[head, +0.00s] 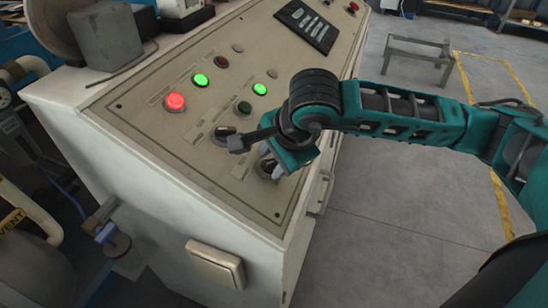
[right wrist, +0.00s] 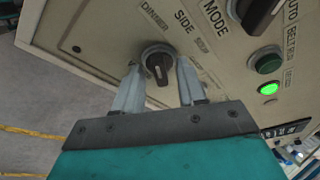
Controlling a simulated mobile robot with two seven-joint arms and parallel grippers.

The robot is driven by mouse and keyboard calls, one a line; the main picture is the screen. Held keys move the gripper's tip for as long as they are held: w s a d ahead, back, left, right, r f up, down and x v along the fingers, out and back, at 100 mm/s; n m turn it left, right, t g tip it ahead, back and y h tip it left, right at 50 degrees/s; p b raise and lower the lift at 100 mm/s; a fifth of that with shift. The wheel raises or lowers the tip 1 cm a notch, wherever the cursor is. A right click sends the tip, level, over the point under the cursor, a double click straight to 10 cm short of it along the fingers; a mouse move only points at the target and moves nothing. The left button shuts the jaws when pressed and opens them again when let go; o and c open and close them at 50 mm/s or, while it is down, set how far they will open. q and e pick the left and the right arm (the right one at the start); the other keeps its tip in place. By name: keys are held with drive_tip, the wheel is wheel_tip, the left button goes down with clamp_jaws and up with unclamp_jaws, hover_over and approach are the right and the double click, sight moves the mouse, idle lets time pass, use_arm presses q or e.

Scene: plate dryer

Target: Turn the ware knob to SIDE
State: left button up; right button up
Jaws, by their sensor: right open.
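The ware knob (right wrist: 158,62) is a round black knob with a raised grip bar on the beige panel, in the right wrist view. Labels DINNER and SIDE and a smaller, unreadable one are printed around it. The bar's pointing end is hard to tell. My right gripper (right wrist: 158,68) is open, its two pale fingers on either side of the knob; I cannot tell whether they touch it. In the head view the right gripper (head: 276,173) is low over the panel's near corner and partly covers the knob (head: 265,165). My left gripper is not in view.
The MODE knob (right wrist: 256,12) is close by, also at the panel's left in the head view (head: 222,135). A dark green button (right wrist: 266,62), lit green lamps (head: 260,89) and a red button (head: 174,102) are on the panel. Floor to the right is open, with a metal stand (head: 416,62).

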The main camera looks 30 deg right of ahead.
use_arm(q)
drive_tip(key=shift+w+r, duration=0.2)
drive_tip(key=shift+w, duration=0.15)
use_arm(e)
drive_tip(key=shift+w+f, duration=0.1)
drive_tip(key=shift+f, duration=0.05)
drive_tip(key=c, duration=0.7)
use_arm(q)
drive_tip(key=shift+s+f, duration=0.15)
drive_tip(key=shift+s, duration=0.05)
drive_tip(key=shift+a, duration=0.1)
